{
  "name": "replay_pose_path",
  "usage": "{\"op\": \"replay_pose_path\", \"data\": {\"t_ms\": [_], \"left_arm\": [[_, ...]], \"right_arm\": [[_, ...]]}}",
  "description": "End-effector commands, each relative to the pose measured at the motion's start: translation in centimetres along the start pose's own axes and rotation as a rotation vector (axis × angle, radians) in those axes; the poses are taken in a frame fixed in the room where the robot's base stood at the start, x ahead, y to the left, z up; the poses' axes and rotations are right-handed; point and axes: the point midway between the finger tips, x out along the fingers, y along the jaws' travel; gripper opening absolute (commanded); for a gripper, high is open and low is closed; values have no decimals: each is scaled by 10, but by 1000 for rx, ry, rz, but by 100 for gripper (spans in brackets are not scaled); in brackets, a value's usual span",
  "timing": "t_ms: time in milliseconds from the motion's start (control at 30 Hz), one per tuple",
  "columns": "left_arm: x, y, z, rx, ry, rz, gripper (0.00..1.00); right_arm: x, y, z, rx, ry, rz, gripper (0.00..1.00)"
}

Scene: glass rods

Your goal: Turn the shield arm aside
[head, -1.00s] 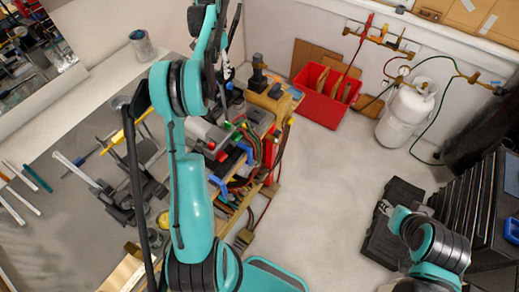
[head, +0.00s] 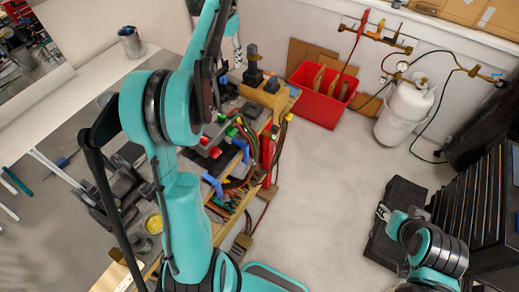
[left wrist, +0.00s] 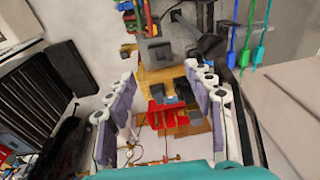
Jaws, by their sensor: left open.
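My left gripper (head: 237,62) is at the top centre of the head view, partly hidden behind my own teal arm, beyond the crowded bench. In the left wrist view its two white fingers with purple-grey pads (left wrist: 162,110) stand wide apart with nothing held between them. I cannot pick out the shield arm with certainty. A slim dark bar runs along the right side of the left wrist view, outside the fingers. My right arm is folded at the lower right of the head view; its gripper cannot be made out.
The bench carries clamps and coloured tools. A red bin (head: 325,92) stands on the floor beyond it, also between the fingers in the wrist view (left wrist: 172,116). A white gas cylinder (head: 405,112) stands by the wall, a black drawer cabinet (head: 478,205) at right. The middle floor is clear.

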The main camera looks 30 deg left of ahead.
Motion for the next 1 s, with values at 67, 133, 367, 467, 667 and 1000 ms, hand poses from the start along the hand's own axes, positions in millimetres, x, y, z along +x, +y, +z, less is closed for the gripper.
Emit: {"op": "replay_pose_path", "data": {"t_ms": [67, 133, 367, 467, 667, 1000], "left_arm": [[12, 16, 7, 0, 18, -7, 53], [18, 29, 12, -3, 36, -13, 53], [37, 68, 32, -11, 88, -27, 53], [47, 84, 42, -15, 110, -31, 53], [68, 114, 62, -22, 155, -38, 53], [109, 158, 100, -33, 227, -40, 53]], "right_arm": [[15, 0, 11, 0, 0, 0, 40], [23, 0, 17, 0, 0, 0, 40], [48, 0, 34, 0, 0, 0, 40], [59, 0, 42, 0, 0, 0, 40], [79, 0, 56, 0, 0, 0, 40], [111, 0, 79, 0, 0, 0, 40]]}}
